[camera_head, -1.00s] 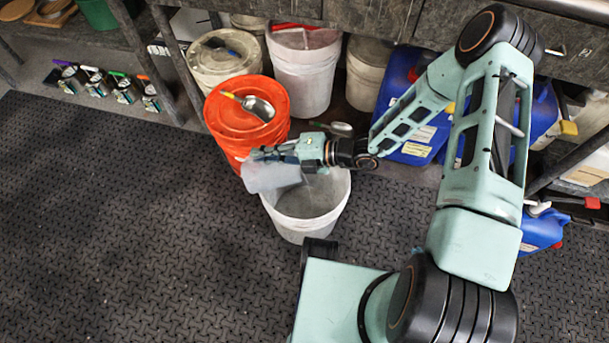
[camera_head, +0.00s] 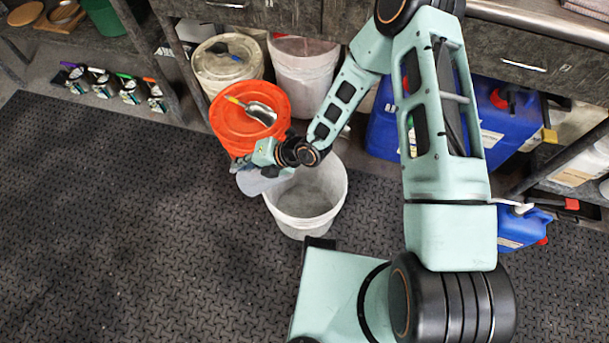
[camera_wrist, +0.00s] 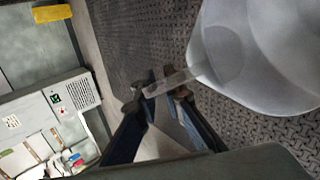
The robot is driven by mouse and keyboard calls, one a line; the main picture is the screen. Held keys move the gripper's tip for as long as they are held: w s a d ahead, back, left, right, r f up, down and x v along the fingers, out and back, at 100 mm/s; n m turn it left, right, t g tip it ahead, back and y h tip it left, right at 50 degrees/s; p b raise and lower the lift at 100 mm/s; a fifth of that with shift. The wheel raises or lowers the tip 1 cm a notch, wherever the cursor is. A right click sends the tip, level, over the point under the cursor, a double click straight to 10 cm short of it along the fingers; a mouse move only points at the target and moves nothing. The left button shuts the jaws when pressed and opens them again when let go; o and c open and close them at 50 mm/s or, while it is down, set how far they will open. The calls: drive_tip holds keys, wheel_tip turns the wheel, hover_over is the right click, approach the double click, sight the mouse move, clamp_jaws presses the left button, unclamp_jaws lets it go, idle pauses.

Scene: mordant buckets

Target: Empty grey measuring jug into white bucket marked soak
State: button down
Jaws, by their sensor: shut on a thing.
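The grey measuring jug (camera_head: 256,184) is translucent and hangs at the left rim of the white bucket (camera_head: 306,198), mostly hidden under my gripper in the head view. My gripper (camera_head: 250,162) is shut on the jug's handle. In the wrist view my gripper's fingers (camera_wrist: 161,94) close on the handle, and the jug's body (camera_wrist: 262,50) fills the upper right. The bucket stands open on the floor; its visible inside is pale grey. No soak marking is readable. I cannot tell how far the jug is tilted or what it holds.
An orange-lidded bucket (camera_head: 240,128) with a metal scoop (camera_head: 260,112) on it stands close behind the jug. Lidded white buckets (camera_head: 303,72) and blue canisters (camera_head: 500,122) line the back under the bench. The dark floor mat (camera_head: 130,220) is clear at left.

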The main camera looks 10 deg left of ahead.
drive_tip(key=shift+s+a+r+h+p, duration=0.2)
drive_tip(key=shift+a+r+h+p, duration=0.3)
drive_tip(key=shift+h+p, duration=0.1)
drive_tip(key=shift+a+f+n+t, duration=0.1)
drive_tip(key=shift+f+n+t, duration=0.2)
drive_tip(key=shift+s+a+f+h, duration=0.3)
drive_tip(key=shift+a+f+h, duration=0.2)
drive_tip(key=shift+h, duration=0.3)
drive_tip(key=shift+s+a+f+t+h+b, duration=0.15)
drive_tip(key=shift+a+f+t+h+b, duration=0.05)
drive_tip(key=shift+a+t+h+b, duration=0.2)
drive_tip(key=shift+s+a+f, duration=0.1)
drive_tip(key=shift+a+f, duration=0.05)
drive_tip(key=shift+f, duration=0.05)
drive_tip(key=s+a+f+n+t+h+b, duration=0.1)
drive_tip(key=a+f+t+h+b, duration=0.1)
drive_tip(key=f+h+b, duration=0.3)
drive_tip(key=shift+s+a+f+n+h+b, duration=0.3)
drive_tip(key=shift+a+b, duration=0.6)
drive_tip(key=shift+b, duration=1.05)
